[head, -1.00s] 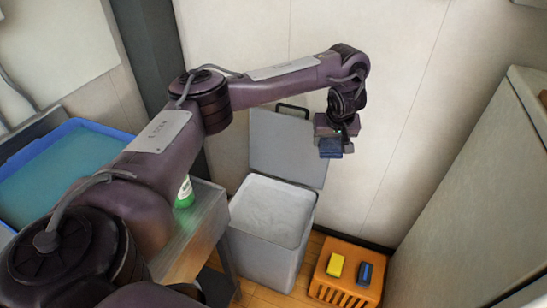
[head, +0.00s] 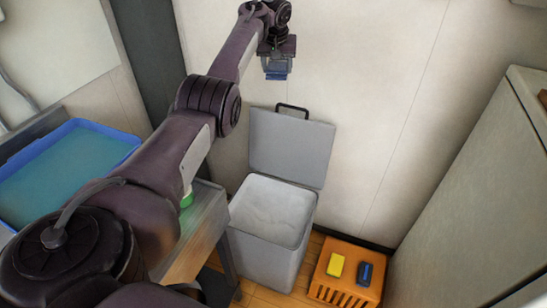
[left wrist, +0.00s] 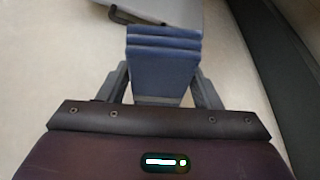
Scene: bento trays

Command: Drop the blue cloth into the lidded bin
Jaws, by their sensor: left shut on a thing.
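The blue cloth (head: 277,69) is a folded stack held by my left gripper (head: 277,62), which is shut on it. The cloth also shows between the fingers in the left wrist view (left wrist: 163,62). In the head view, gripper and cloth appear above the bin's raised lid, against the pale wall. The grey lidded bin (head: 262,248) stands on the floor with its lid (head: 290,148) open and tilted back against the wall. A pale liner shows inside its mouth. My right gripper is not in view.
An orange crate (head: 343,293) right of the bin bears a yellow block (head: 335,265) and a dark blue object (head: 365,273). A blue tray (head: 128,138) is further left.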

